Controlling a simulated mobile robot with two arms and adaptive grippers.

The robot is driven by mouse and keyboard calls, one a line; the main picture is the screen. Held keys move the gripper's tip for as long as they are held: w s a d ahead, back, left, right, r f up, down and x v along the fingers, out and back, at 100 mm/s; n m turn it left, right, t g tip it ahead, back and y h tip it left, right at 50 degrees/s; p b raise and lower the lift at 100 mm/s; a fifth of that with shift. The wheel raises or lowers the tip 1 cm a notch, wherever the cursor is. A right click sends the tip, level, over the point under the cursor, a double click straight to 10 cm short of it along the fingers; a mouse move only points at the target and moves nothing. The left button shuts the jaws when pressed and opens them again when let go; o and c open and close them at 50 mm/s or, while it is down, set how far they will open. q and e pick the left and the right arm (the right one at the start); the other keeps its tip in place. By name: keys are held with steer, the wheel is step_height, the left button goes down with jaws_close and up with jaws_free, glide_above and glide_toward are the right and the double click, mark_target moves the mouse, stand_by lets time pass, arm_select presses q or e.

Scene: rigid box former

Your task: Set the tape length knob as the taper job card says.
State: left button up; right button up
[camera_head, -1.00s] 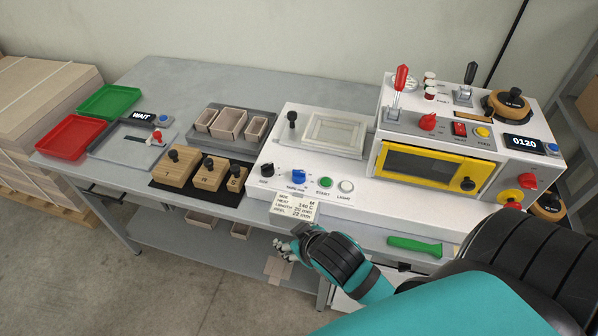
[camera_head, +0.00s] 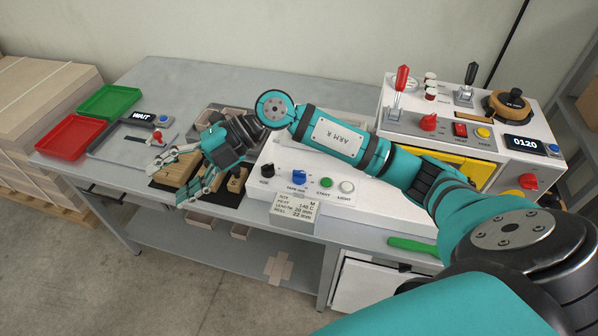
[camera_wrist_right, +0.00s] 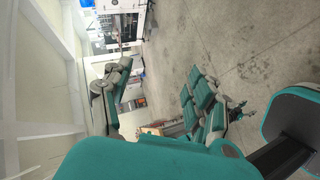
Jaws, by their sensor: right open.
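The blue knob (camera_head: 299,177) sits on the white machine's front panel, above a label that seems to read tape in mm. The job card (camera_head: 294,212) hangs at the panel's front edge; it appears to read size M, heat 140 C, length 20 mm, reel 22 mm. My right gripper (camera_head: 167,184) is open and empty, left of the panel, over the wooden blocks and apart from the knob. Its spread fingers also show in the right wrist view (camera_wrist_right: 160,98). My right arm crosses above the panel and hides its back part. My left gripper is out of view.
Beside the blue knob are a black size knob (camera_head: 267,170), a green start button (camera_head: 325,182) and a white light button (camera_head: 347,187). Wooden blocks (camera_head: 178,170) stand left. A red tray (camera_head: 75,137) and green tray (camera_head: 110,101) lie far left. The display (camera_head: 523,142) reads 0120.

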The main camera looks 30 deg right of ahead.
steer(key=w+d+f+m+h, duration=0.1)
steer(key=w+d+f+h, duration=0.15)
steer(key=d, duration=0.35)
steer(key=w+d+f+h, duration=0.1)
steer(key=d+f+h, duration=0.1)
steer(key=d+h, duration=0.3)
step_height(320, 180, up, 2)
steer(key=m+g+h, duration=0.2)
steer(key=m+h, duration=0.2)
steer(key=h, duration=0.2)
glide_above(299, 172)
step_height(299, 172, down, 17)
steer(key=p, duration=0.3)
steer(key=shift+c, duration=0.3)
steer(key=shift+r, duration=0.1)
steer(key=c, duration=1.1)
